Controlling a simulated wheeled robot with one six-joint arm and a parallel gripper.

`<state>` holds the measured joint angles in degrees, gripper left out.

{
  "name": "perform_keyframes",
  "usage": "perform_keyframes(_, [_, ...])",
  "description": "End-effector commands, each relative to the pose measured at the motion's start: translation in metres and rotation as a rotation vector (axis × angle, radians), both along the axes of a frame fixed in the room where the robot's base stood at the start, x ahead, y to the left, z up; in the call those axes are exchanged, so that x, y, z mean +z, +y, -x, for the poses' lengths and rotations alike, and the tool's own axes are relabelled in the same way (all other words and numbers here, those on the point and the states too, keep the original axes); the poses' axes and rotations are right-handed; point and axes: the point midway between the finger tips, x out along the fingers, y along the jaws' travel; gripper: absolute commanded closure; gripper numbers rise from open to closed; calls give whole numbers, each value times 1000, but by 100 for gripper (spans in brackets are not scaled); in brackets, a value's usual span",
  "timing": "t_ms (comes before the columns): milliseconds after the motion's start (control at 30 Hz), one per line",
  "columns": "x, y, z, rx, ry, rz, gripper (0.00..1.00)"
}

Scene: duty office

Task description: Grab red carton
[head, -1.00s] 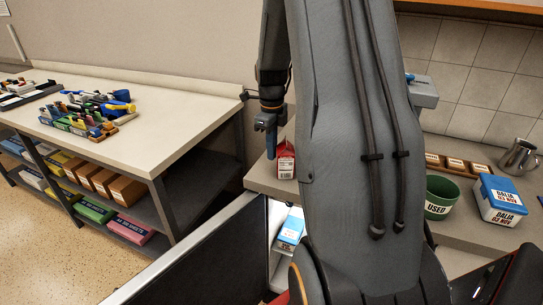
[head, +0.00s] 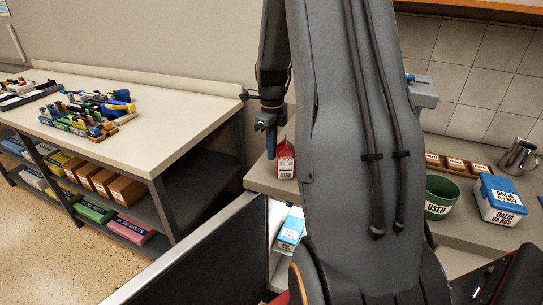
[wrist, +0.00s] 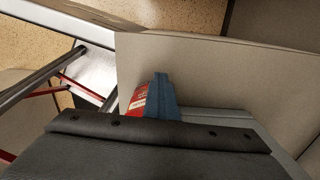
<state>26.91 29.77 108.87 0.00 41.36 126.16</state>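The red carton (head: 286,162), with a white label on its front, stands upright near the left end of the counter, partly hidden by my arm. In the wrist view the carton (wrist: 137,100) shows just left of the blue fingertips and partly behind them. My gripper (head: 270,145) points down just left of the carton in the head view. In the wrist view the blue fingers (wrist: 162,98) appear together as one piece with nothing between them. Whether they touch the carton cannot be told.
The counter (head: 460,235) also holds a green "USED" pot (head: 440,197), a blue-lidded box (head: 499,200), a steel jug (head: 518,156) and a wooden tray (head: 458,165). A dark panel (head: 215,262) stands in front. A workbench (head: 150,120) with shelves is at left.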

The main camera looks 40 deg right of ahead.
Motion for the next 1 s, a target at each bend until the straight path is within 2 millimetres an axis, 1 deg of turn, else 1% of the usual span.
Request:
perform_keyframes(67, [0, 0, 0, 0, 0, 0, 100])
perform_keyframes(100, [0, 0, 0, 0, 0, 0, 97])
perform_keyframes(267, [0, 0, 0, 0, 0, 0, 70])
perform_keyframes(400, [0, 0, 0, 0, 0, 0, 46])
perform_keyframes(467, [0, 0, 0, 0, 0, 0, 36])
perform_keyframes(500, [0, 0, 0, 0, 0, 0, 34])
perform_keyframes(800, [1, 0, 0, 0, 0, 0, 34])
perform_keyframes(933, [10, -1, -1, 0, -3, 1, 34])
perform_keyframes(1000, [19, -1, -2, 0, -3, 2, 34])
